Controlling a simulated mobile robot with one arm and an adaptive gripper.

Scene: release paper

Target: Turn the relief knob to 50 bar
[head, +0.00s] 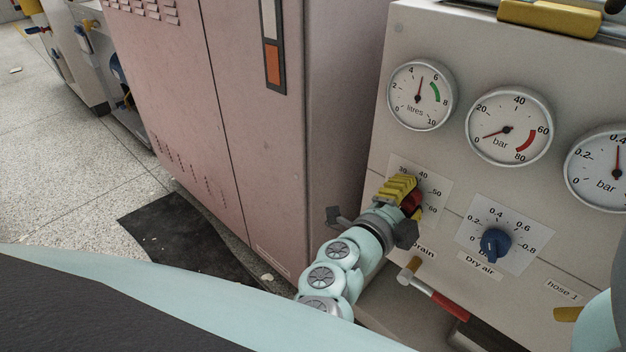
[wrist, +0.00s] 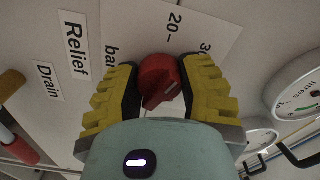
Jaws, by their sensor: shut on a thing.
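The relief knob (wrist: 160,80) is red and sits on a white scale plate (wrist: 215,22) on the panel. In the wrist view its body lies between the two yellow-and-black fingers of my gripper (wrist: 158,90), which is shut on it. In the head view my gripper (head: 402,195) covers most of the knob, with a bit of red (head: 411,203) showing. The scale plate (head: 436,190) there shows 30, 40, 50 and 60. The knob's pointer direction against the scale is hard to tell. The bar gauge (head: 509,128) has its needle near 0.
A blue dry air knob (head: 496,243) is right of my gripper. A drain lever with a red handle (head: 440,297) sticks out below. A litres gauge (head: 422,95) is above. A pink cabinet (head: 200,90) stands left, with floor beyond it.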

